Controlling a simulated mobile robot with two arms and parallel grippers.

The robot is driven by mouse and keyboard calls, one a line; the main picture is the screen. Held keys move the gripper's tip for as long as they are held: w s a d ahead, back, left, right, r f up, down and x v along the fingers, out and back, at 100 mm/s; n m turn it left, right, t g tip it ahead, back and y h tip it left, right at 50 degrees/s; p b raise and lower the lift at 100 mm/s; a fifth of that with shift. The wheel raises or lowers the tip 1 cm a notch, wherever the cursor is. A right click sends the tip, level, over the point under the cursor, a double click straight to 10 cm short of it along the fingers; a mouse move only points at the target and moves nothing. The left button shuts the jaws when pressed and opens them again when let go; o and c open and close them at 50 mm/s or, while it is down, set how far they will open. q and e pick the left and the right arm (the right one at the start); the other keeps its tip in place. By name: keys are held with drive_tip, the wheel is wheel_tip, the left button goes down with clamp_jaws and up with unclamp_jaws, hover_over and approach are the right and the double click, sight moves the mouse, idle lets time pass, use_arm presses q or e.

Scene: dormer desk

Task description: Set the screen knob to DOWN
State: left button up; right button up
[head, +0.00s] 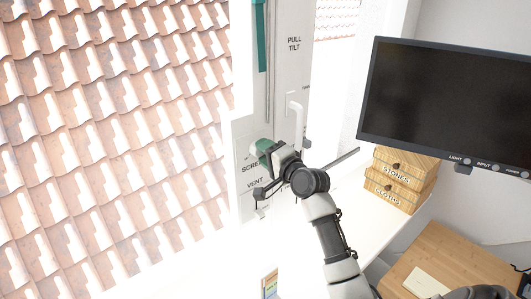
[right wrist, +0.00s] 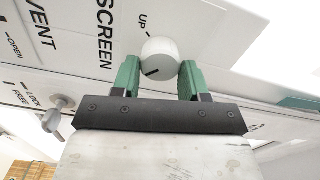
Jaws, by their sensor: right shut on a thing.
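The screen knob (right wrist: 161,57) is a round white knob with a short black mark, on the white panel beside the word SCREEN. The label UP is near its upper left in the right wrist view. The black mark is on the knob's lower left side there, away from UP. No DOWN label shows. My right gripper (right wrist: 159,68) has its green fingers on either side of the knob and is shut on it. My left gripper is not in view.
A white handle (head: 296,118) stands above right of the gripper. A lock lever (right wrist: 55,115) is on the panel near LOCK and FREE. A monitor (head: 450,105) and wooden boxes (head: 398,195) labelled STONES and CLOTHS are to the right. A roof shows at left.

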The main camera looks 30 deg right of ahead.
drive_tip(key=shift+a+f, duration=0.1)
drive_tip(key=shift+f, duration=0.1)
drive_tip(key=o, duration=0.9)
drive_tip(key=shift+r, duration=0.1)
drive_tip(key=s+b, duration=0.1)
drive_tip(key=s, duration=0.2)
drive_tip(key=s+b, duration=0.1)
drive_tip(key=s, duration=0.3)
drive_tip(key=s+d+b, duration=0.1)
drive_tip(key=s+b, duration=0.1)
drive_tip(key=s, duration=0.1)
drive_tip(key=shift+s, duration=0.4)
